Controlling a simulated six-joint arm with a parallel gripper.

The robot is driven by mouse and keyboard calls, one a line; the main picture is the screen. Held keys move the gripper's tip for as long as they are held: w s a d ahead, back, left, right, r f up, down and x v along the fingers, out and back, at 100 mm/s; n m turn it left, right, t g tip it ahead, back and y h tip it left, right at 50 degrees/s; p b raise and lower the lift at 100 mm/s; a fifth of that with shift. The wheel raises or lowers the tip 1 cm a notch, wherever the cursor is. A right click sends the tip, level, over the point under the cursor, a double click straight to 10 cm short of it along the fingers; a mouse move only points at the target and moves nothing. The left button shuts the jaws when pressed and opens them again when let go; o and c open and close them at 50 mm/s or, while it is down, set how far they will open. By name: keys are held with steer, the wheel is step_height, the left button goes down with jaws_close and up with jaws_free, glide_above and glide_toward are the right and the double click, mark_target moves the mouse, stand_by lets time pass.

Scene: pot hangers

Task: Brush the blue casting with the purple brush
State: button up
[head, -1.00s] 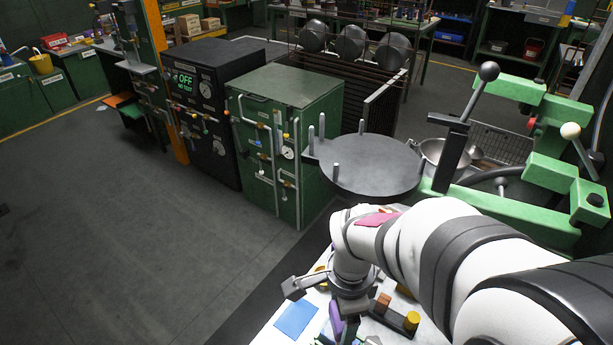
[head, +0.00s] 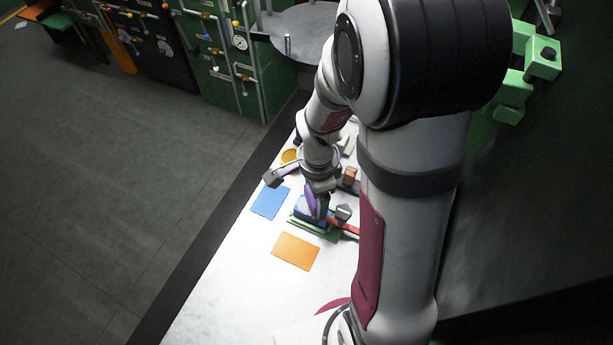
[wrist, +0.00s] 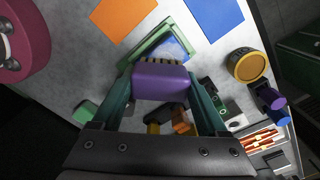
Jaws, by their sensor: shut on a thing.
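My gripper (wrist: 160,84) is shut on the purple brush (wrist: 160,80), which lies crosswise between the two fingers in the wrist view. The brush hides part of the casting. In the head view the purple brush (head: 316,204) is tilted under my gripper (head: 318,190), just over the blue casting (head: 302,209) and the green tray (head: 313,231). I cannot tell whether the bristles touch the casting.
An orange sheet (head: 296,251) and a blue sheet (head: 270,203) lie flat on the white table (head: 225,280). A yellow round container (wrist: 246,66), a purple-ended cylinder (wrist: 272,102) and small blocks (wrist: 180,122) stand nearby. The table's front left is clear.

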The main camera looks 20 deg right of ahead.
mark_target(307, 187)
steer(key=shift+w+d, duration=0.65)
steer(key=shift+w, duration=0.05)
steer(key=shift+s+a, duration=1.55)
steer(key=shift+s, duration=0.05)
steer(key=shift+w+d+f, duration=0.15)
steer(key=shift+w+d, duration=0.05)
steer(key=shift+w, duration=0.45)
steer(key=shift+w+d, duration=0.1)
steer(key=shift+w, duration=0.35)
steer(key=shift+c, duration=0.7)
steer(key=shift+w+d, duration=0.2)
steer(key=shift+w, duration=0.55)
steer(key=shift+w+d, duration=0.2)
steer(key=shift+w, duration=0.5)
steer(key=shift+s+a, duration=0.2)
steer(key=shift+a, duration=0.05)
jaws_close()
steer(key=shift+s+a, duration=1.35)
steer(key=shift+s, duration=0.05)
steer(key=shift+w+d, duration=1.65)
step_height(307, 187, up, 9)
steer(key=shift+f, duration=0.15)
